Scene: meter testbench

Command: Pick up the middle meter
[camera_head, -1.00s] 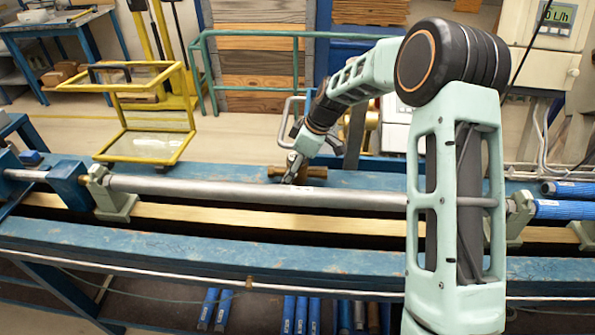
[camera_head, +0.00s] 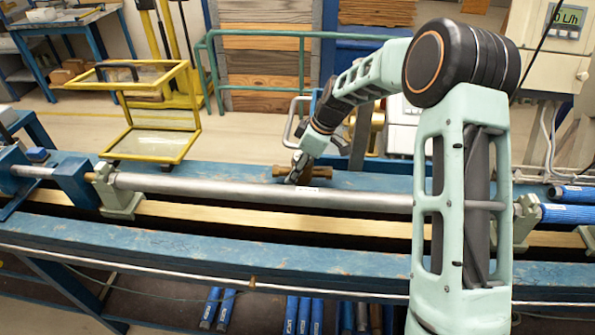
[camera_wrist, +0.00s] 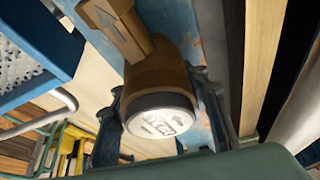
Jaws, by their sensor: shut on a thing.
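The brass-brown meter (camera_head: 318,172) sits on the back blue beam, behind the long grey pipe. In the wrist view the meter (camera_wrist: 160,75) shows its round dark-rimmed white dial and an arrow on its body. My gripper (camera_head: 293,176) points down at it. In the wrist view my gripper's fingers (camera_wrist: 165,128) stand on either side of the meter and are shut on it. I cannot tell whether the meter is clear of the beam. No other meter can be made out for sure.
The grey pipe (camera_head: 250,193) runs along the bench just in front of the meter, held by pale green clamps (camera_head: 121,192). A yellow frame with glass (camera_head: 150,145) stands behind the bench at left. Blue-ended tubes (camera_head: 565,213) are at right.

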